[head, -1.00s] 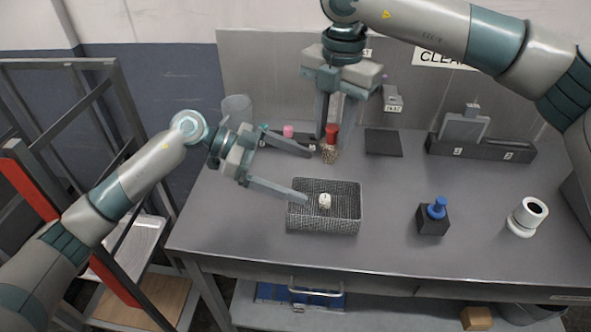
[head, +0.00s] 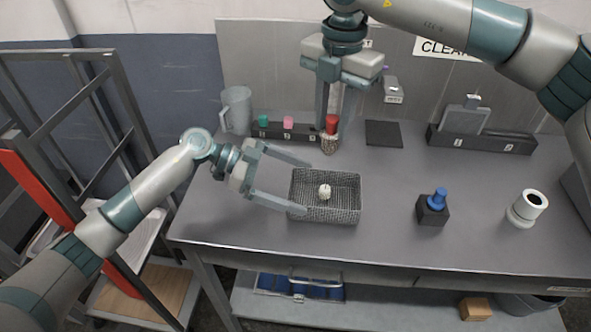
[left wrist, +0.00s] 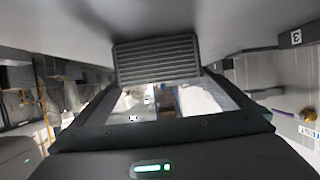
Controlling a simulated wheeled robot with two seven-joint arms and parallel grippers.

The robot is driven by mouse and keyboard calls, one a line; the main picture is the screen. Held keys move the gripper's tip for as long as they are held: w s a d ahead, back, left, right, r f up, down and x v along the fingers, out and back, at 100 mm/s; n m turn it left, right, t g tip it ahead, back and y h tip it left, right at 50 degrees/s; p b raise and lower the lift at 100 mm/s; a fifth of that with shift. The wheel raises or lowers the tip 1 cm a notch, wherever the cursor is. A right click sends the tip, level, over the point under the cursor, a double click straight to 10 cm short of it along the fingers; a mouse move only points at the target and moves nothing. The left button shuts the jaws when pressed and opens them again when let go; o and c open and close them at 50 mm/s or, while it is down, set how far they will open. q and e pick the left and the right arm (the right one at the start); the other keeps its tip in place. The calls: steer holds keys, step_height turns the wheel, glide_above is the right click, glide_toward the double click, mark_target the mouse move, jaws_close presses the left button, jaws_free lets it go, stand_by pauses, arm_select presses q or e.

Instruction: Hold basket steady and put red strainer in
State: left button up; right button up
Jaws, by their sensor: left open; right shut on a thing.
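The grey wire basket (head: 345,217) sits on the table with a small white object (head: 324,191) inside. My left gripper (head: 305,187) is open at the basket's left end, its fingers spread toward the back and front sides. Contact cannot be told. The red strainer (head: 331,124), red on top with a mesh lower part, is upright behind the basket. My right gripper (head: 333,122) points down from above and is shut on its red top. Whether the strainer touches the rack or table is unclear.
A black rack (head: 270,130) with a green and a pink item stands behind, beside a clear jug (head: 235,108). A blue-topped black block (head: 433,212) and a white cup (head: 528,207) stand to the right. The table between basket and block is clear.

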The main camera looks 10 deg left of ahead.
mark_target(324, 197)
arm_select(q)
steer(key=shift+f+x, duration=0.2)
steer(key=shift+x, duration=1.75)
steer(key=shift+f+x, duration=0.2)
steer(key=shift+x, duration=1.8)
steer(key=shift+a, duration=0.2)
steer(key=c, duration=0.8)
arm_select(e)
steer(key=shift+s+f, duration=0.35)
steer(key=shift+f, duration=0.65)
steer(key=shift+s+f, duration=0.4)
steer(key=shift+f, duration=0.55)
steer(key=shift+s+f, duration=0.35)
steer(key=shift+f, duration=0.65)
